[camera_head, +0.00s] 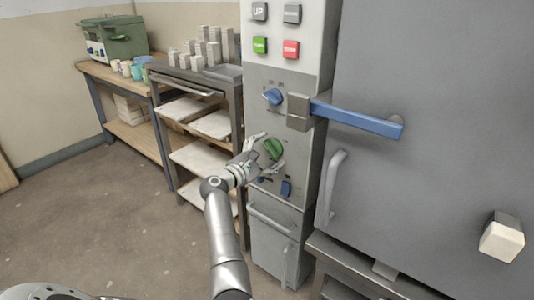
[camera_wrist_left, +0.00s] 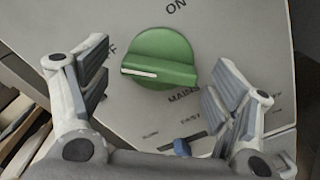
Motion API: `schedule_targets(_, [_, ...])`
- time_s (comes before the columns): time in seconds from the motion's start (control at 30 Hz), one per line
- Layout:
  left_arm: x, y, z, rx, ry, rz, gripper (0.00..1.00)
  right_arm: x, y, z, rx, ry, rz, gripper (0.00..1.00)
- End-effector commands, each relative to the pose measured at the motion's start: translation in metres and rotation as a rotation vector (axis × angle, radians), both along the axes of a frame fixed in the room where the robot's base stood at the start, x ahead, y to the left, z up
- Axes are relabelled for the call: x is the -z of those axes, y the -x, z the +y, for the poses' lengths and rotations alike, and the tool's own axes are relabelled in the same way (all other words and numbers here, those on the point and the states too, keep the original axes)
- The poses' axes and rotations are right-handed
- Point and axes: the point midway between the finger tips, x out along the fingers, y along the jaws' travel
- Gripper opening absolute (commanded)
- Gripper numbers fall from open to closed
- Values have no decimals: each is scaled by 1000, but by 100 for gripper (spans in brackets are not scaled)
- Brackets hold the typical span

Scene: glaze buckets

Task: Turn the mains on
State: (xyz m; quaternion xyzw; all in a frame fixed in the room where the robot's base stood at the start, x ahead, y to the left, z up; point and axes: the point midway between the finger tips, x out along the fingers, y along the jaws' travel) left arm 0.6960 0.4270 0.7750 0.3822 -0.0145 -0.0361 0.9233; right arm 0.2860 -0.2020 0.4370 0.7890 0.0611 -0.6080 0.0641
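The mains switch is a green rotary knob (camera_head: 273,148) on the grey control column, below a blue knob. In the left wrist view the green knob (camera_wrist_left: 161,58) has its white pointer line towards the left, near the "OFF" lettering; "ON" is printed above it and "MAINS" below. My left gripper (camera_head: 262,152) is in front of the knob. Its fingers (camera_wrist_left: 158,82) are spread on either side of the knob and stand apart from it; it is open and empty. My right gripper is not in view.
A grey kiln door (camera_head: 440,130) with a blue lever (camera_head: 355,117) and a curved handle (camera_head: 331,185) stands right of the column. A blue switch (camera_head: 286,188) sits below the knob. A shelf rack (camera_head: 238,112) stands left; a workbench (camera_head: 143,80) is farther back.

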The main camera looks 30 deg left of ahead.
Motion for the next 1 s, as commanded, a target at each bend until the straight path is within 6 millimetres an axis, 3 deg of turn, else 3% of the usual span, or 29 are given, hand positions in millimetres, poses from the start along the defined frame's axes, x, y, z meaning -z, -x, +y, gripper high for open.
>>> schedule_targets(0.07, [0, 0, 0, 0, 0, 0, 72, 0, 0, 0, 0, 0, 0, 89])
schedule_targets(0.33, [0, 0, 0, 1, 0, 1, 37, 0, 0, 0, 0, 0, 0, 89])
schedule_targets(0.67, [2, 1, 0, 1, -48, -2, 37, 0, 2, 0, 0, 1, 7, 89])
schedule_targets(1.0, [4, 1, 0, 3, -284, -19, 37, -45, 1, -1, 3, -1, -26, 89])
